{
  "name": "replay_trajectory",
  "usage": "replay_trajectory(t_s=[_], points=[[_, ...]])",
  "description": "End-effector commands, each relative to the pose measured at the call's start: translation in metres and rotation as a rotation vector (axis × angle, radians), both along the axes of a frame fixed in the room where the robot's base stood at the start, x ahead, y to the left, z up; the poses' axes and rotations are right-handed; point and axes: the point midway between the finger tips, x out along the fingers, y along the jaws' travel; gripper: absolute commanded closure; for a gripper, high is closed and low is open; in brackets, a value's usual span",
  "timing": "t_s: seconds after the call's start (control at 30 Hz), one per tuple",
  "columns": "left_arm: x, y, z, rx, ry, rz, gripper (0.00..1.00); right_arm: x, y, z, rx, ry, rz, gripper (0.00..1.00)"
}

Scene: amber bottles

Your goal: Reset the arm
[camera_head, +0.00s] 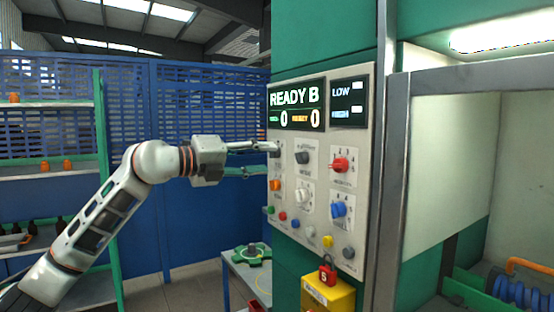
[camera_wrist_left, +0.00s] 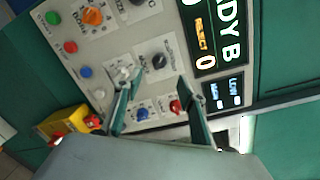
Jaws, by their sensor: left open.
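My left arm comes in from the left in the head view. Its gripper (camera_head: 268,159) is open, with two thin fingers pointing right at the left edge of the control panel (camera_head: 352,100). In the left wrist view the open fingers (camera_wrist_left: 156,80) stand apart in front of the panel's knobs. A black knob (camera_wrist_left: 159,61), a blue knob (camera_wrist_left: 142,113) and a red knob (camera_wrist_left: 175,106) show between them. I see nothing held. Whether a fingertip touches the panel, I cannot tell. My right gripper is not in view.
The panel's display (camera_head: 297,104) reads READY B. A grey post (camera_head: 391,190) and an open bay stand right. A small table (camera_head: 236,270) is below the gripper; shelves (camera_head: 45,170) stand left.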

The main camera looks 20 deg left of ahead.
Motion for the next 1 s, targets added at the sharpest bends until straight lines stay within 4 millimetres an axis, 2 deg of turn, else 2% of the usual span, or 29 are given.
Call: replay_trajectory(t_s=[0.2, 0.63, 0.73, 0.87, 1.0], points=[[-0.012, 0.008, 0.0, 0.0, 0.0, -0.001, 0.59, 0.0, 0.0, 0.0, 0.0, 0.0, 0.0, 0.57], [-0.013, 0.008, 0.001, 0.0, 0.0, -0.001, 0.59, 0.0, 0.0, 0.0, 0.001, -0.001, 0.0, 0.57], [-0.012, 0.004, -0.005, -0.006, 0.007, -0.012, 0.59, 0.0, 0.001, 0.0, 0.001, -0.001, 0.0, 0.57], [-0.014, -0.022, -0.038, -0.053, 0.036, -0.091, 0.59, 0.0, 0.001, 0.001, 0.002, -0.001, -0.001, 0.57], [-0.024, -0.069, -0.096, -0.193, 0.091, -0.23, 0.59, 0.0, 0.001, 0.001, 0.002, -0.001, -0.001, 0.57]])
